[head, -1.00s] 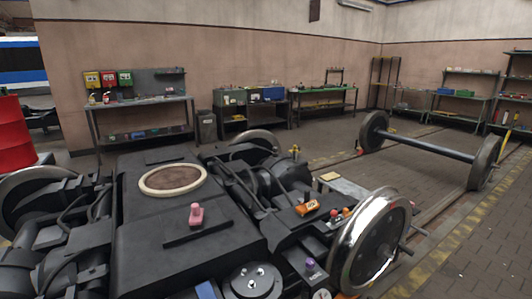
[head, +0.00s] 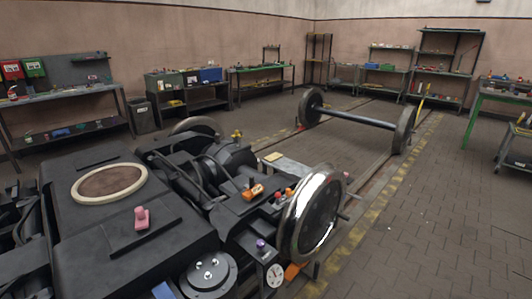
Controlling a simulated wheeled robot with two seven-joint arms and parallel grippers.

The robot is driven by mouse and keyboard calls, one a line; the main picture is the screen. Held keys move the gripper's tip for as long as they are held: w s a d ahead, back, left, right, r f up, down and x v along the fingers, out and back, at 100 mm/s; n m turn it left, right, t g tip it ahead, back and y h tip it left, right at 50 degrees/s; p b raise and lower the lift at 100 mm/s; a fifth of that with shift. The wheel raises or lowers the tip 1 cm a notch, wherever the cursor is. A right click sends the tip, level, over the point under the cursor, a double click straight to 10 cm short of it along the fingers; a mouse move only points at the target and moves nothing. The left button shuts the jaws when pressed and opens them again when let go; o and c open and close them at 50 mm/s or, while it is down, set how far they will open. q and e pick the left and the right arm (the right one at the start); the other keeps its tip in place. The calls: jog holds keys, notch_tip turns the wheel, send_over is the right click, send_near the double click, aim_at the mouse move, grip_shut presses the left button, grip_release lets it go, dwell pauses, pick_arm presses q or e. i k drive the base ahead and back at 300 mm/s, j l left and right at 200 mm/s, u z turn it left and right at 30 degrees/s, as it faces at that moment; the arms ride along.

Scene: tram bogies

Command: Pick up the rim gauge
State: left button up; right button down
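I cannot tell for sure which thing is the rim gauge. A small white dial (head: 275,275) stands at the front edge of the bogie (head: 95,235), just left of the shiny wheel (head: 318,215). An orange object with a dark upright part (head: 253,192) lies on the bogie's right side, left of that wheel. A pink object (head: 141,217) sits on a dark plate on the bogie's top. Neither of my grippers shows.
A loose wheelset (head: 358,117) stands on the rails behind. Workbenches (head: 75,93) line the back wall. A green table (head: 498,97) and a cart (head: 515,143) stand at the right. The paved floor (head: 430,225) right of the bogie is clear.

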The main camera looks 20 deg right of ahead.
aim_at(252, 191)
jog(key=i+l+u, duration=0.35)
jog(key=l, duration=0.25)
jog(key=i+l+u, duration=0.3)
jog(key=l, duration=0.45)
jog(key=i+l+u, duration=0.35)
jog(key=l, duration=0.45)
jog(key=i+l+u, duration=0.15)
jog(key=l, duration=0.25)
